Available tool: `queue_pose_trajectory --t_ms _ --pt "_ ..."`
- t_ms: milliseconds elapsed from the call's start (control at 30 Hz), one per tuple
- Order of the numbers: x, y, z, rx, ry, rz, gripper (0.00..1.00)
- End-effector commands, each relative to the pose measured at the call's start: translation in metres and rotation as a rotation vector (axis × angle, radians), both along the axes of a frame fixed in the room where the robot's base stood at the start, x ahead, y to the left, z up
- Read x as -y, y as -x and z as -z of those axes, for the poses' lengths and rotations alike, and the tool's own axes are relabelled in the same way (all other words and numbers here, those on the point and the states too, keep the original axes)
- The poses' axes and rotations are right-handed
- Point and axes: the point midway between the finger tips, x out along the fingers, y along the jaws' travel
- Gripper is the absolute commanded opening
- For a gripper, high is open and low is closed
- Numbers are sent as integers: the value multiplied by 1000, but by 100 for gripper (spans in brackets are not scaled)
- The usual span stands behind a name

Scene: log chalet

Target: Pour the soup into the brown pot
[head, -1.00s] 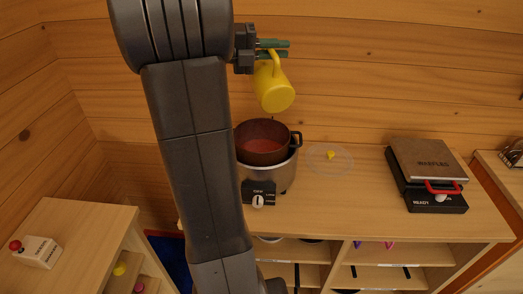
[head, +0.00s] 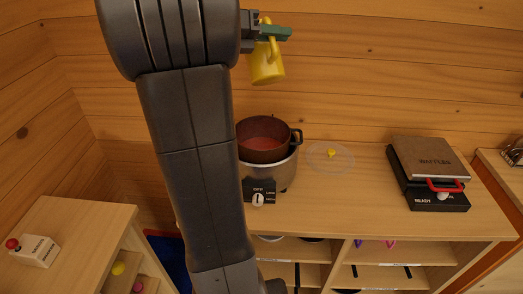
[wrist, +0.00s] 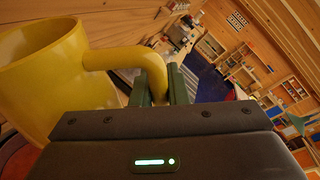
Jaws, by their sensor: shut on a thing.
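My gripper (head: 274,33) is shut on the handle of a yellow mug (head: 266,66), high above the brown pot. In the wrist view my green fingers (wrist: 163,84) close around the handle, and the mug (wrist: 60,88) fills the left side. The head view does not show into the mug. The brown pot (head: 286,149) holds red soup (head: 262,143) and sits in a silver cooker (head: 282,176) with a dial. My arm hides the left edge of pot and cooker. A reddish-brown curved part shows below the mug in the wrist view.
A clear lid (head: 343,161) with a yellow knob lies right of the cooker. A black waffle maker (head: 432,172) stands further right. The wooden counter (head: 360,205) between them is free. The log wall is close behind the mug.

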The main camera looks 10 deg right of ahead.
Motion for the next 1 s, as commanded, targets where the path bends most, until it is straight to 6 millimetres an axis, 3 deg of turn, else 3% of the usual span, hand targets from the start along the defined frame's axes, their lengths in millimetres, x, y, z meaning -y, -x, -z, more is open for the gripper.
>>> queue_pose_trajectory --t_ms 500,1000 --pt "0 0 -7 681 -80 -1 0" --pt "0 0 -12 717 -84 -1 0"
